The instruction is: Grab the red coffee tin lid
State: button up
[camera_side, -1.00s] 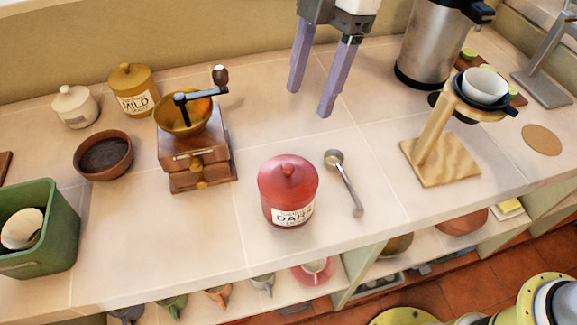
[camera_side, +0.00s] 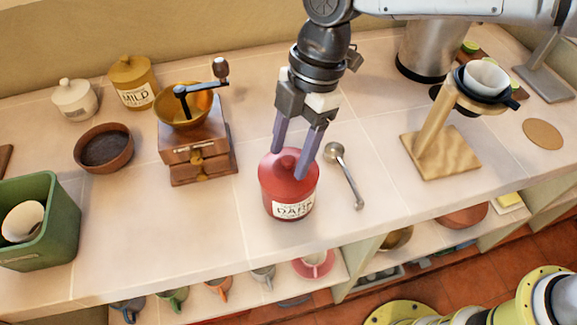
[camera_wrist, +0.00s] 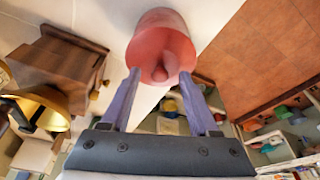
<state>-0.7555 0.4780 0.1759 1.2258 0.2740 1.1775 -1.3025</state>
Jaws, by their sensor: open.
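The red coffee tin (camera_side: 287,207) with a "DARK" label stands upright on the tiled counter. Its red lid (camera_side: 275,172) with a round knob is on top. My gripper (camera_side: 291,165) is open and points down at the lid, with a purple finger on each side of the knob in the side view. I cannot tell from there whether a finger touches the lid. In the wrist view the lid (camera_wrist: 160,58) lies past the tips of my gripper (camera_wrist: 165,78), with its knob between them in line.
A coffee grinder (camera_side: 196,150) stands left of the tin. A metal scoop (camera_side: 346,176) lies close on its right, and a wooden dripper stand (camera_side: 440,160) is farther right. The counter's front edge is near the tin. Bare counter lies left-front.

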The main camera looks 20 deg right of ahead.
jog(key=shift+f, duration=0.1)
grip_shut()
dwell(0.5)
